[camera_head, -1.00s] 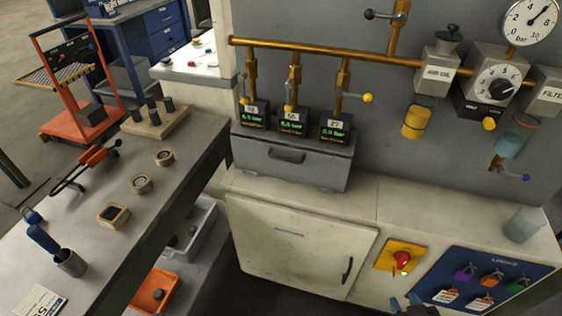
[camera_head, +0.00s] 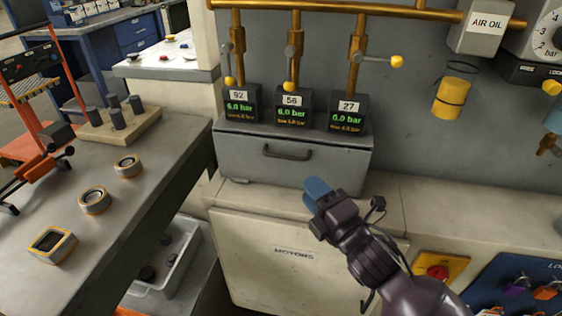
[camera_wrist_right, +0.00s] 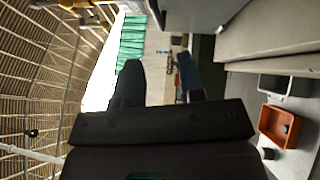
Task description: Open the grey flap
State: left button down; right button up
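The grey flap (camera_head: 250,165) is the front of a grey box under three small pressure displays, and it looks closed. Its dark bar handle (camera_head: 287,154) is at the upper middle of the front. My right gripper (camera_head: 318,190) has blue fingertips and is in front of the flap's lower right part in the head view, below and right of the handle. It does not hold the handle. In the right wrist view its two fingers (camera_wrist_right: 160,85) stand apart with nothing between them. My left gripper is in neither current view.
A brass pipe with yellow-handled valves (camera_head: 396,62) runs above the displays. A pale cabinet door marked MOTORS (camera_head: 265,265) is below the flap. A workbench (camera_head: 150,190) with square and round parts stands at left. A red switch (camera_head: 438,271) is at lower right.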

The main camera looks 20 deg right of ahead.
jog(key=r+b, duration=0.2)
send_over(286, 170)
jog(key=s+a, duration=0.2)
jog(key=s, duration=0.1)
jog(key=shift+s+d+f, duration=0.1)
jog(key=shift+s+f, duration=0.1)
grip_shut()
